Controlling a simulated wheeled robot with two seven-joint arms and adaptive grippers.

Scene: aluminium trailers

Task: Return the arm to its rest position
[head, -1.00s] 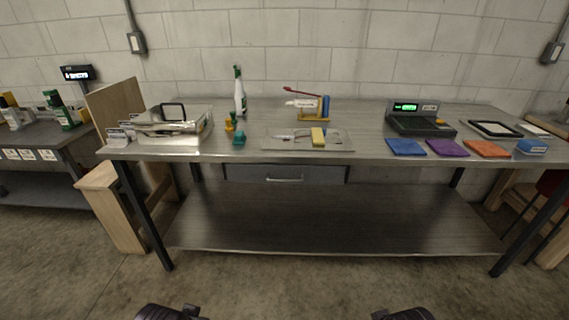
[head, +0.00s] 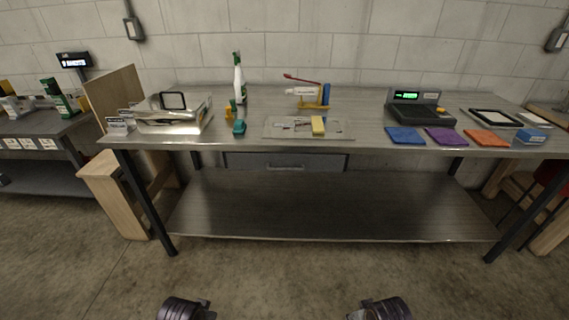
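Two dark parts of my arms show at the bottom edge of the head view, one left of the middle and one right of it. Both are low in front of the steel table (head: 380,165) and well apart from it. The fingers of both grippers are out of the picture, so nothing can be told of what they hold.
On the table stand a metal box (head: 172,120), a spray bottle (head: 239,82), a clear tray (head: 275,133) with a yellow block (head: 318,125), a scale (head: 418,112) and coloured cloths (head: 405,136). A wooden stand (head: 118,195) is at left. The floor (head: 280,275) in front is clear.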

